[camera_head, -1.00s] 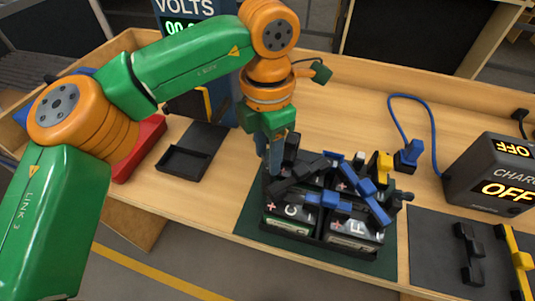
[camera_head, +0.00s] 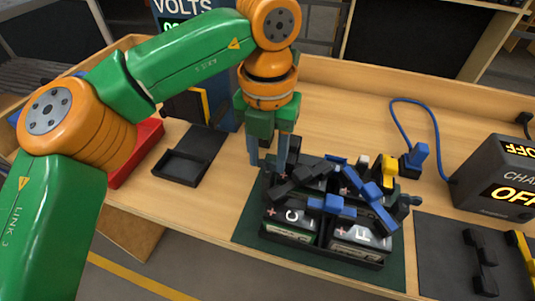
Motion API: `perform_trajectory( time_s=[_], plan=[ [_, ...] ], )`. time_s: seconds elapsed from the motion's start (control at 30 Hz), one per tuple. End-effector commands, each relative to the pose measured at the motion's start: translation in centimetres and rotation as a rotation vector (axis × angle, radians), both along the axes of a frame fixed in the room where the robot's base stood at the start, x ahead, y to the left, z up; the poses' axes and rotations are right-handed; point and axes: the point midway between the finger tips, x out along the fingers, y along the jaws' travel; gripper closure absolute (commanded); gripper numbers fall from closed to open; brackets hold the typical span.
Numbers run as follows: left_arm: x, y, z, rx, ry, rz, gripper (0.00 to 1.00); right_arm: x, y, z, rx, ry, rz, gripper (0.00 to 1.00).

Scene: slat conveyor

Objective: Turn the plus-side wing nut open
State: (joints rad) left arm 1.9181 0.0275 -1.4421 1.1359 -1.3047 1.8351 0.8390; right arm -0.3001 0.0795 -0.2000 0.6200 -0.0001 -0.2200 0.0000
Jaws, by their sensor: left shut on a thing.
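A black battery tray (camera_head: 322,251) holds several batteries, with a battery marked C (camera_head: 291,218) and one marked F (camera_head: 360,237) in the front row. Black link bars (camera_head: 299,178) and blue link bars (camera_head: 332,206) lie across their tops. My left gripper (camera_head: 268,161) points down at the tray's back left corner. Its two fingers stand side by side, shut on a small dark part that I take to be the plus-side wing nut; the fingers mostly hide it. My right gripper is out of view.
A yellow piece (camera_head: 389,167) and a blue clamp (camera_head: 416,158) on a blue cable stand behind the tray. A charger (camera_head: 500,181) reading OFF is at right. An empty black tray (camera_head: 181,167) lies at left.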

Motion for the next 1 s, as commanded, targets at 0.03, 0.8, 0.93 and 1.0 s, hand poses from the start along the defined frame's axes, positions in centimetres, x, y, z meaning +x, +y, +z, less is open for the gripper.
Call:
perform_trajectory(
  time_s=[0.03,0.8,0.93,1.0],
  plan=[
    [-0.01,-0.01,0.01,0.0,0.0,0.009,1.0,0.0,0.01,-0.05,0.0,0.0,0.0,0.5],
    [0.01,0.0,0.02,0.0,0.0,0.034,0.25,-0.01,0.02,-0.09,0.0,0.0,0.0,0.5],
    [0.01,0.0,0.01,0.0,0.0,0.034,0.25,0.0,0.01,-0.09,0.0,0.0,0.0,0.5],
    [0.01,0.0,0.08,0.0,-0.001,0.034,0.25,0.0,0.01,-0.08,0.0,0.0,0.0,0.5]
  ],
)
